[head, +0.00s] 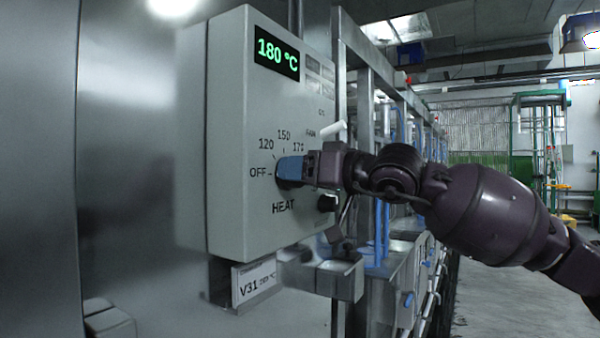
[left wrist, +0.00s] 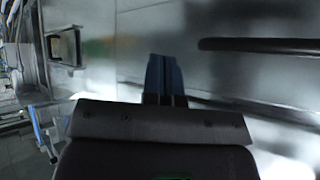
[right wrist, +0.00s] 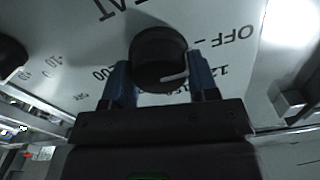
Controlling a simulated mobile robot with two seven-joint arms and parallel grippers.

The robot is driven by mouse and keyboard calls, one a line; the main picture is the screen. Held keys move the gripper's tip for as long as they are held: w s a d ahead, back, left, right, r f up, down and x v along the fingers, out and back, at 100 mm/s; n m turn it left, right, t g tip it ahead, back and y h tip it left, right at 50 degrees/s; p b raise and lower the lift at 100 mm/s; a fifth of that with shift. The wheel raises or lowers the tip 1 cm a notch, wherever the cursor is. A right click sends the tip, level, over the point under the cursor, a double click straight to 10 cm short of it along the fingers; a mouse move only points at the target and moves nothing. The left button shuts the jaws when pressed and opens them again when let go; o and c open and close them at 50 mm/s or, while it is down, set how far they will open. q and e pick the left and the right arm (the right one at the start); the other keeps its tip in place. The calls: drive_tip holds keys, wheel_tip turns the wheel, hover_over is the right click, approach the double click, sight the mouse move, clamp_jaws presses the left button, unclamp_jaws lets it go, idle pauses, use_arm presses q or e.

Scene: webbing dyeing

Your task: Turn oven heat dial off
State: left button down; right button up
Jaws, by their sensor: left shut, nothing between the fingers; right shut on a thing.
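The grey oven control box (head: 228,120) has a green display (head: 276,53) reading 180 °C. Below it is a HEAT scale with OFF, 120, 150 and a partly covered number. My right gripper (head: 290,168) is at the dial, its blue fingers hiding most of it in the head view. In the right wrist view the round black heat dial (right wrist: 157,50) sits between the two fingers (right wrist: 160,82), which are shut on it. A pale mark shows on its lower edge; its exact setting is unclear. My left gripper (left wrist: 165,78) is shut and empty in the left wrist view.
A second black knob (head: 327,203) is right of the HEAT label, with a white lever (head: 333,130) above. A V31 label plate (head: 254,282) hangs under the box. A dark bar (left wrist: 260,45) runs near my left gripper. Floor is open at right.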

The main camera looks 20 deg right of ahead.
drive_tip(key=shift+f, duration=0.1)
drive_tip(key=o, duration=0.9)
drive_tip(key=shift+p+v, duration=0.45)
drive_tip(key=shift+v, duration=4.95)
